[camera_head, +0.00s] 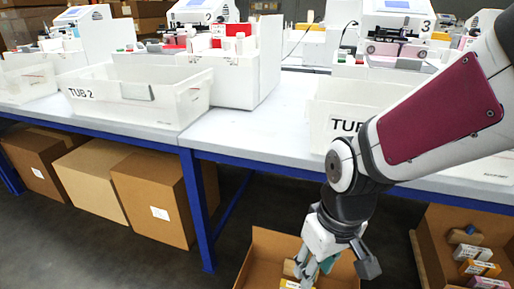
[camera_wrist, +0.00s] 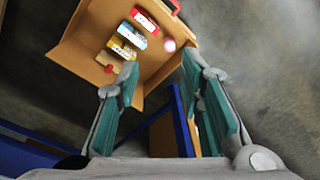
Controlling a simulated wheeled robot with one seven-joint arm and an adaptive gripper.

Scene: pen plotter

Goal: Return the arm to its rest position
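My gripper (camera_head: 307,268) hangs low at the end of my arm, pointing down over an open cardboard box (camera_head: 262,243) on the floor in front of the table. In the wrist view my gripper (camera_wrist: 160,72) is open. Its two teal-padded fingers stand well apart, with nothing held between them. My arm bends down from the upper right in the head view and covers part of the table and a tub. The fingertips are only partly visible in the head view.
A grey-topped table with blue legs (camera_head: 197,205) carries a TUB 2 bin (camera_head: 175,108) and another tub (camera_head: 325,112) partly behind my arm. Closed cartons (camera_head: 150,190) stand underneath. Another open box (camera_head: 433,235) at right holds several small packages. The wrist view shows an open box (camera_wrist: 80,42) with several packages.

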